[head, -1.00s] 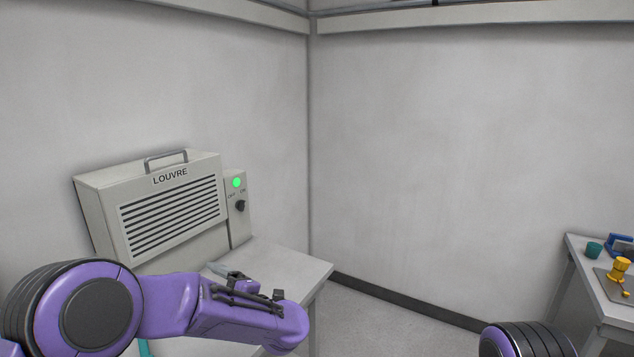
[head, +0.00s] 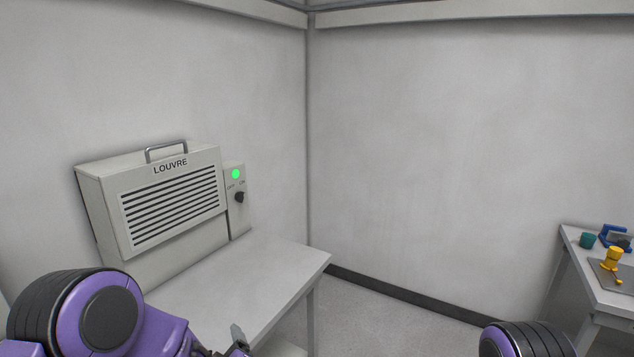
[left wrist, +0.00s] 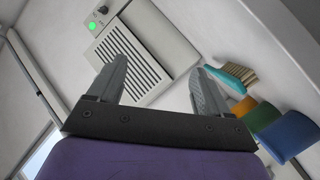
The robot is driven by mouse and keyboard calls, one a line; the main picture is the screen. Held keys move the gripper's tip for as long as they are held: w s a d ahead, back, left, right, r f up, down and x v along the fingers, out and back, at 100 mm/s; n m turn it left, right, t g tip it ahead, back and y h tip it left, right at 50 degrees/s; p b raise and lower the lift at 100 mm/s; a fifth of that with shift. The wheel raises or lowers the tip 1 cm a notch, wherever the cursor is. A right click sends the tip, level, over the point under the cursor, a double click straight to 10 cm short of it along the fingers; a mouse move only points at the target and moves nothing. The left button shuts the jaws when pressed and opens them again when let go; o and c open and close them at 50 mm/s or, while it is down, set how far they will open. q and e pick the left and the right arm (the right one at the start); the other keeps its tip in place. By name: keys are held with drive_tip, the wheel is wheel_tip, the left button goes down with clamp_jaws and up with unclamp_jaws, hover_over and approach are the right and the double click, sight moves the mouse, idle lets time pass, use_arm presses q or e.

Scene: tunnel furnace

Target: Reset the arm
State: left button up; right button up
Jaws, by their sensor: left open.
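My left arm comes in at the bottom left of the head view, purple and black. A grey fingertip of my left gripper shows at the bottom edge there, in front of the table. In the left wrist view my left gripper (left wrist: 158,90) is open, its two grey fingers apart with nothing between them. The louvre unit (head: 172,205), a pale box with dark slats and a top handle, stands on the table against the left wall, and it also shows beyond the fingers in the left wrist view (left wrist: 135,60). My right gripper is out of view.
Beside the slats a control box has a lit green lamp (head: 236,174) and a dark knob (head: 239,197). The table (head: 275,262) is clear on top. A right-hand table (head: 617,298) holds a teal cup, a yellow piece and a blue item. In the wrist view a brush (left wrist: 232,75) shows.

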use_arm(q)
drive_tip(key=s+a+f+m+g+h+b, duration=0.1)
drive_tip(key=s+f+m+g+h+b, duration=0.1)
drive_tip(key=s+f, duration=0.5)
drive_tip(key=s+a+f+m+g+h+b, duration=0.1)
drive_tip(key=s+a+f+m+g, duration=0.1)
drive_tip(key=s+f, duration=0.5)
drive_tip(key=s+a+f+m+g+b, duration=0.1)
drive_tip(key=s+a+f+g+b, duration=0.2)
drive_tip(key=s+f, duration=0.5)
drive_tip(key=s+a+f+m+g+b, duration=0.1)
drive_tip(key=s+a+f+g+b, duration=0.2)
drive_tip(key=s+f, duration=0.5)
drive_tip(key=s, duration=0.5)
drive_tip(key=shift+s+a+f, duration=0.15)
drive_tip(key=shift+s+f, duration=0.1)
drive_tip(key=shift+s, duration=0.15)
